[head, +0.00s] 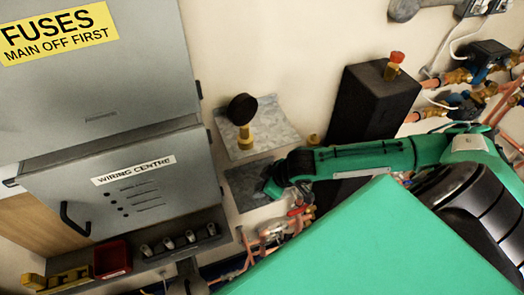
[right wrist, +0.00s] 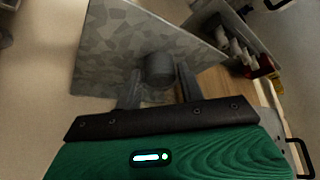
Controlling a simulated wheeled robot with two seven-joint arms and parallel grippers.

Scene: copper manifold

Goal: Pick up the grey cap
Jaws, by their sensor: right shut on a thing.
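The grey cap (right wrist: 160,68) is a short dark grey cylinder in the right wrist view. It sits between the two fingers of my right gripper (right wrist: 160,88), in front of a mottled galvanised plate (right wrist: 115,45). My right gripper is shut on it. In the head view my right gripper (head: 270,186) is at the lower galvanised plate (head: 240,180), and the cap there is hidden by the gripper. I cannot tell whether the cap still touches the plate. My left gripper is not clearly seen.
An upper plate (head: 222,131) carries a brass fitting (head: 245,135) with a black round head (head: 242,108). A black box (head: 372,102) stands right of it. Left are the wiring centre cabinet (head: 120,195), a shelf with several grey pieces, and a red bin (head: 112,259). Copper pipes (head: 258,250) run below.

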